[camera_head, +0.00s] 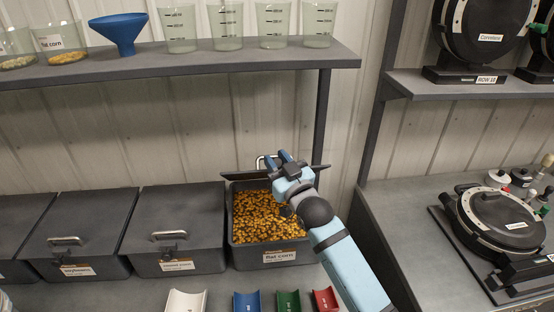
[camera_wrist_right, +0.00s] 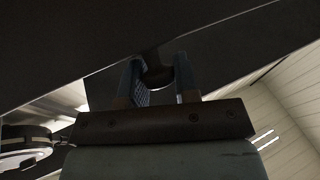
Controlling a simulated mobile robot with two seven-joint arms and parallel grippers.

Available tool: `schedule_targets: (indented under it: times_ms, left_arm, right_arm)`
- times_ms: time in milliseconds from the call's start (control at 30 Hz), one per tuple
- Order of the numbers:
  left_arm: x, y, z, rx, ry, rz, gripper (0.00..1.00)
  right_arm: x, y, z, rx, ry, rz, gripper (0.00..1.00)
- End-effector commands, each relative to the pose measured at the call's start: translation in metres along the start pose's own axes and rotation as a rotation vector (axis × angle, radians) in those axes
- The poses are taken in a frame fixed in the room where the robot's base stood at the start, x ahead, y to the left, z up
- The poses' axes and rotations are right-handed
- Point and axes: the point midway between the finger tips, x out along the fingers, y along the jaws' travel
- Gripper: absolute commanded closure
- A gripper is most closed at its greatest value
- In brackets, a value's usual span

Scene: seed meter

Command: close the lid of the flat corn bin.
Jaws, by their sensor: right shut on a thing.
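The flat corn bin (camera_head: 279,256) stands at the right end of the bin row, full of yellow-orange corn kernels (camera_head: 255,215). Its dark lid (camera_head: 241,176) is open, seen nearly edge-on above the back of the bin. My right gripper (camera_head: 275,160) reaches over the bin's back right and is shut on the lid's handle (camera_head: 260,161). In the right wrist view, the two blue fingers (camera_wrist_right: 160,80) flank a dark piece of the handle (camera_wrist_right: 157,72), in front of a large dark surface. My arm hides part of the lid and the bin's right side. My left gripper is not in view.
Closed bins, soybeans (camera_head: 85,235) and another (camera_head: 178,225), stand to the left. Coloured scoops (camera_head: 288,301) lie in front. A shelf (camera_head: 180,65) with beakers and a blue funnel (camera_head: 119,30) hangs above. A round black device (camera_head: 500,220) sits on the right.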

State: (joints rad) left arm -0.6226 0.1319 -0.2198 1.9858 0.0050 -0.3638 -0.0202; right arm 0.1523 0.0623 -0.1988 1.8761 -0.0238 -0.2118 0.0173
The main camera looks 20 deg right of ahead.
Motion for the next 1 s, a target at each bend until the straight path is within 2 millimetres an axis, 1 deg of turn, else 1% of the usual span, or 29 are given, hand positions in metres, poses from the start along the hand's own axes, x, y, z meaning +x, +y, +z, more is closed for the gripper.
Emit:
schedule_targets:
  times_ms: [33, 67, 100, 133, 167, 667, 767, 867, 967, 1000]
  left_arm:
    - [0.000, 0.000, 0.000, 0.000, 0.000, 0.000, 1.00]
    - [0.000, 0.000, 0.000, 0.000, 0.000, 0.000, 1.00]
    - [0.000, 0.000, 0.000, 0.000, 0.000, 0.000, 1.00]
    - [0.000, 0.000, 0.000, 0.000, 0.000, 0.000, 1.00]
    - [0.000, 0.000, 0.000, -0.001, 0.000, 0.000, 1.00]
    - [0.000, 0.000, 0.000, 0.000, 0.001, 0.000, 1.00]
    - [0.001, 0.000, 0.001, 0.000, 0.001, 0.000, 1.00]
    - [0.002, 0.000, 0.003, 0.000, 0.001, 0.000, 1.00]
    - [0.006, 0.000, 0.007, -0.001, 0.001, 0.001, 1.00]
    - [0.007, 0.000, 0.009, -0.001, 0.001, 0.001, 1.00]
  right_arm:
    - [0.000, -0.001, 0.003, 0.004, -0.007, -0.001, 1.00]
    - [0.000, -0.001, 0.003, 0.004, -0.007, -0.001, 0.67]
    - [0.000, -0.001, 0.003, 0.004, -0.008, -0.001, 0.58]
    - [0.000, -0.001, 0.003, 0.003, -0.008, -0.001, 0.51]
    - [0.000, 0.000, 0.003, 0.003, -0.007, -0.001, 0.48]
    - [0.000, 0.000, 0.002, 0.001, -0.005, 0.000, 0.48]
    - [-0.002, 0.000, 0.003, 0.001, -0.005, 0.000, 0.48]
    - [-0.012, 0.000, 0.004, 0.001, -0.005, 0.000, 0.48]
    - [-0.029, 0.000, 0.004, 0.001, -0.005, 0.000, 0.48]
    - [-0.038, 0.000, 0.005, 0.001, -0.006, 0.000, 0.48]
